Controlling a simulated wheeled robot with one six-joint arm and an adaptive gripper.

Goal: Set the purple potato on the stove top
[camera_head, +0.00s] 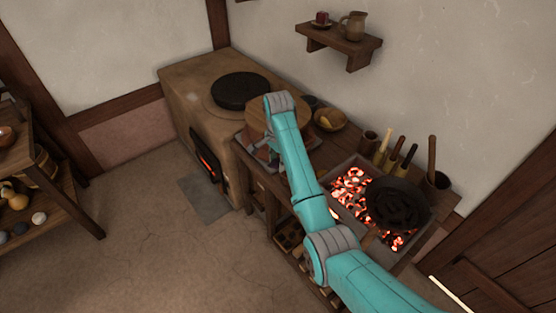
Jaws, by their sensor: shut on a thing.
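The stove (178,88) is a tan clay block against the back wall, with a black round plate (240,91) on its top. No potato shows on the plate. My teal arm reaches from the lower right up to the counter beside the stove. Its grey end joint (278,102) is just right of the plate in the picture. I cannot make out a purple potato anywhere in this view.
Right of the stove, a counter holds a round wooden board (262,117), a bowl (330,120), glowing coals (352,190) and a black pan (397,203). A wall shelf (340,42) hangs above. A rack (62,195) with several round items stands left. The floor between is clear.

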